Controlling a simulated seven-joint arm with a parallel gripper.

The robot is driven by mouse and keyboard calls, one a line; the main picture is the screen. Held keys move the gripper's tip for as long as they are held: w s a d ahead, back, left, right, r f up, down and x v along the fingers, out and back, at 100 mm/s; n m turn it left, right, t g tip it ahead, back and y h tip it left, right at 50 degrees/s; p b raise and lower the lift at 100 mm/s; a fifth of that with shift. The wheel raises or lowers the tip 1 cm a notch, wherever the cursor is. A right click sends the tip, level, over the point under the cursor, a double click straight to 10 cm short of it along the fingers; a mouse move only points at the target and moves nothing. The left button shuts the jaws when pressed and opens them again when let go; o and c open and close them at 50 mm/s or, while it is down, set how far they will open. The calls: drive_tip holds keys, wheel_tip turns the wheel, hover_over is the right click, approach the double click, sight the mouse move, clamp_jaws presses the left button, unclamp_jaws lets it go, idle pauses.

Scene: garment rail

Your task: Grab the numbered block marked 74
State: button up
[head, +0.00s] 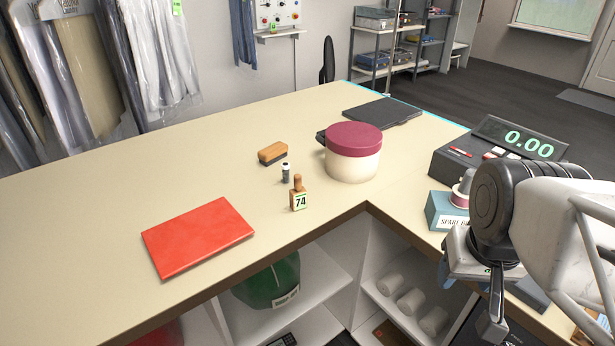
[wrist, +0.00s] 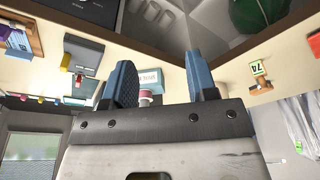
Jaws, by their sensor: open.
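The numbered block marked 74 (head: 299,197) is a small wooden block with a knob on top and a pale green-edged label. It stands upright on the beige counter (head: 110,210), near its front edge. In the wrist view the block (wrist: 260,86) shows at the right, outside the fingers. My gripper (head: 472,292) is at the lower right of the head view, well to the right of the block and apart from it. In the wrist view its two blue-grey fingers (wrist: 164,75) are spread open, with nothing held between them.
A dark spool (head: 286,173) and a wooden brush (head: 272,153) stand just behind the block. A cream tub with a maroon lid (head: 354,140) is to its right, a red folder (head: 197,236) to its left. A teal box (head: 443,212) and a scale (head: 470,160) stand near my arm.

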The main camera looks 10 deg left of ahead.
drive_tip(key=m+y, duration=1.4)
drive_tip(key=m, duration=0.6)
hover_over(298, 192)
drive_tip(key=d, duration=0.5)
wheel_tip(298, 192, down, 10)
drive_tip(key=shift+d+r, duration=0.15)
drive_tip(key=shift+r, duration=0.1)
drive_tip(key=shift+s, duration=0.1)
drive_tip(key=shift+x, duration=1.3)
drive_tip(key=shift+f+x, duration=0.2)
drive_tip(key=shift+x, duration=2.45)
drive_tip(key=shift+d, duration=0.15)
